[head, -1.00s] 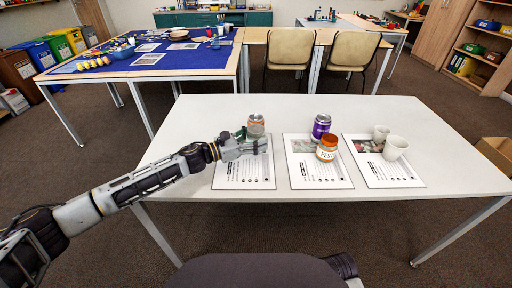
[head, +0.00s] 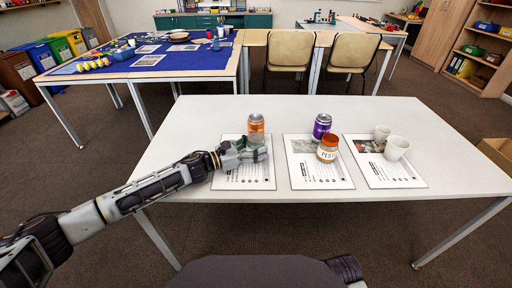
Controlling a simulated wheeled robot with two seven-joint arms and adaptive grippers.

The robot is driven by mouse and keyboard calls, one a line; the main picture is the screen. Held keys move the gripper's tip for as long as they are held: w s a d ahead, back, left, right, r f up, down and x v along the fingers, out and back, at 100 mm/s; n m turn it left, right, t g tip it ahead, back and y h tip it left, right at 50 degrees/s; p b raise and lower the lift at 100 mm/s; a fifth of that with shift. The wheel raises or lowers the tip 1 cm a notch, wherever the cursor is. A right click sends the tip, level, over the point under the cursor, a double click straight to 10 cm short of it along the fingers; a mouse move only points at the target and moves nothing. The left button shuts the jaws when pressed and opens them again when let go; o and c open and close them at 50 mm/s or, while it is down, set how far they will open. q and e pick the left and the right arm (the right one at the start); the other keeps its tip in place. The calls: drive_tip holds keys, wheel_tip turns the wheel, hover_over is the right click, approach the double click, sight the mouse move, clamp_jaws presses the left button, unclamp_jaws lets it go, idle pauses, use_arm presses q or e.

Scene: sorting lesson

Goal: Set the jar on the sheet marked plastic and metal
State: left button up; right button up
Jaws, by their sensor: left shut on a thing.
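My left gripper (head: 256,153) is low over the left sheet (head: 248,181), just in front of an orange can (head: 256,127) standing upright. It is shut on a dark greenish thing (head: 240,141), mostly hidden by the fingers; I cannot tell clearly what it is. A jar (head: 327,150) with an orange-red lid and a label reading like "PESTO" stands upright on the middle sheet (head: 318,178), apart from the gripper. The sheets' headings are too small to read. My right gripper is not in view.
A purple can (head: 322,126) stands behind the labelled jar. Two white cups (head: 396,149) stand on the right sheet (head: 395,176). The white table (head: 205,120) is clear at its back and right end. A blue-covered table (head: 190,60) and chairs stand beyond.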

use_arm(q)
drive_tip(key=o, duration=1.1)
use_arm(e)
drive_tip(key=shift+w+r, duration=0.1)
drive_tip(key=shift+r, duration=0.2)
use_arm(q)
drive_tip(key=shift+r, duration=0.15)
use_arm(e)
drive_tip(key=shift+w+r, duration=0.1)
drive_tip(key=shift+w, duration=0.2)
use_arm(q)
drive_tip(key=shift+s+a, duration=0.25)
drive_tip(key=shift+a, duration=0.3)
drive_tip(key=p+v, duration=0.1)
drive_tip(key=v, duration=0.8)
drive_tip(key=shift+s+a, duration=0.2)
drive_tip(key=shift+a, duration=0.1)
drive_tip(key=shift+s+a, duration=0.2)
drive_tip(key=shift+a, duration=0.3)
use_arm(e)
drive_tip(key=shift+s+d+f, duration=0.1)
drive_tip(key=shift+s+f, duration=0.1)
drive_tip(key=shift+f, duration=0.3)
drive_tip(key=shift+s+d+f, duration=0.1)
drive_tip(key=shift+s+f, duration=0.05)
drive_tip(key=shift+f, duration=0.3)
